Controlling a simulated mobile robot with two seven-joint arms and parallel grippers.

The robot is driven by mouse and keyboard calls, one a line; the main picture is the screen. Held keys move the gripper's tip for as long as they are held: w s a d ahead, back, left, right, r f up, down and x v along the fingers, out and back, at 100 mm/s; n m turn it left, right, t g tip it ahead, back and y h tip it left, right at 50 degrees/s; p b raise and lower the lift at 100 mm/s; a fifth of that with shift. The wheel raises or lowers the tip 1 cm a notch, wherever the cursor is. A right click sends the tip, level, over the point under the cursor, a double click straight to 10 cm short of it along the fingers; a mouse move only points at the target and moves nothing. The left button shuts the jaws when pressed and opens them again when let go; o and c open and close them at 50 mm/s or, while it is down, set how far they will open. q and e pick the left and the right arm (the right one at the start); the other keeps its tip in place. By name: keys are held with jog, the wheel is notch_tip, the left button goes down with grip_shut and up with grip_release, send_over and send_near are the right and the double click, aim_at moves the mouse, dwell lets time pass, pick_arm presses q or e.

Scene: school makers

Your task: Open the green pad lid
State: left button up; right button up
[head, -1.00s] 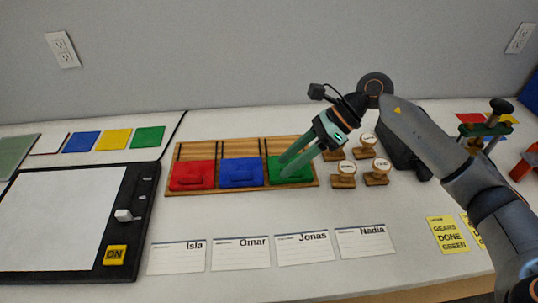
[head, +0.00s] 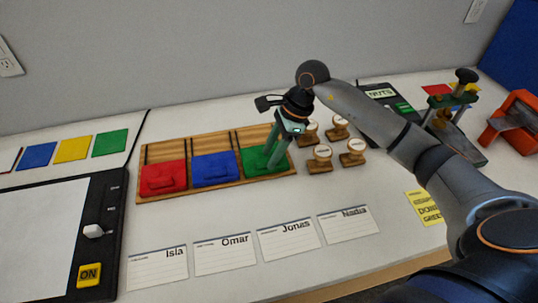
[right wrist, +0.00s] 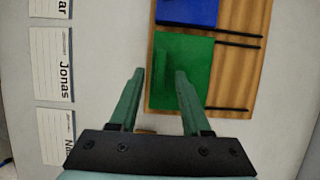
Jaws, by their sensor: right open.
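The green pad lid (head: 252,158) lies shut at the right end of a wooden tray (head: 215,185), beside a blue lid (head: 213,170) and a red lid (head: 163,178). My right gripper (head: 268,165) points down at the green lid, open and empty. In the right wrist view, the green lid (right wrist: 195,60) is ahead of the fingers (right wrist: 160,74). One finger overlaps the lid and the other shows over the white table just off its front edge. I cannot tell whether either finger touches it. The fingers partly hide the lid's right side in the head view. My left gripper is out of view.
Several wooden stamps (head: 320,157) stand just right of the tray, close to my right gripper. Name cards (head: 225,254) lie in front. A black-framed board (head: 50,240) is at left. A green press (head: 452,105) stands at right.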

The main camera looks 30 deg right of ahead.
jog(key=shift+x, duration=0.75)
jog(key=shift+c, duration=0.4)
grip_shut()
dwell(0.5)
